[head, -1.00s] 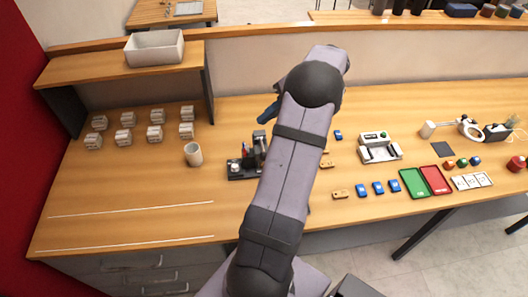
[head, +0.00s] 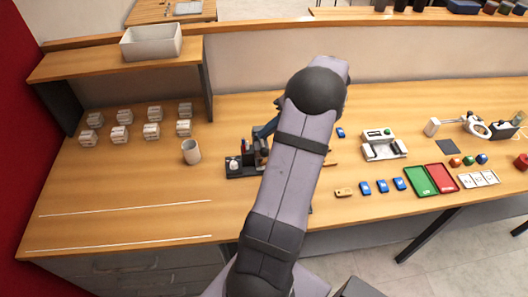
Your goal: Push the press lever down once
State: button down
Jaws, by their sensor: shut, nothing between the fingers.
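The press (head: 243,172) stands on the bench just left of my arm, with a dark base, a small white piece on its left end and a dark upright part at its right. Its lever is too small and too close to my arm to make out clearly. My gripper (head: 263,132) shows only in part, as a dark bluish shape beside my arm, at the top of the press. It is shut and appears empty. Its fingertips are not clear, and I cannot tell whether they touch the lever. My arm hides the right side of the press.
A beige cup (head: 191,152) stands left of the press. Right of my arm are blue pieces (head: 382,186), a white device (head: 384,145), a green tray (head: 420,181) and a red tray (head: 441,177).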

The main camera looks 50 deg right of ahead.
aim_at(263, 148)
jog(key=shift+s+a+f+b, duration=0.15)
jog(key=shift+f+b, duration=0.3)
jog(key=shift+f, duration=0.35)
jog(key=shift+f, duration=0.1)
dwell(1.5)
jog(key=shift+s+f+b, duration=0.1)
jog(key=shift+f+b, duration=0.2)
jog(key=shift+b, duration=0.15)
jog(key=shift+s+a+f+b, duration=0.1)
jog(key=shift+a+f+b, duration=0.05)
jog(key=shift+f+b, duration=0.45)
jog(key=shift+s+a+f+b, duration=0.1)
jog(key=shift+a+f+b, duration=0.05)
jog(key=shift+f+b, duration=0.4)
dwell(1.5)
jog(key=shift+r, duration=0.1)
dwell(0.6)
jog(key=shift+w+d+r+p, duration=0.15)
jog(key=shift+r+p, duration=0.45)
jog(key=shift+r, duration=0.15)
jog(key=shift+w+d+r+p, duration=0.15)
jog(key=shift+r+p, duration=0.4)
jog(key=shift+r, duration=0.2)
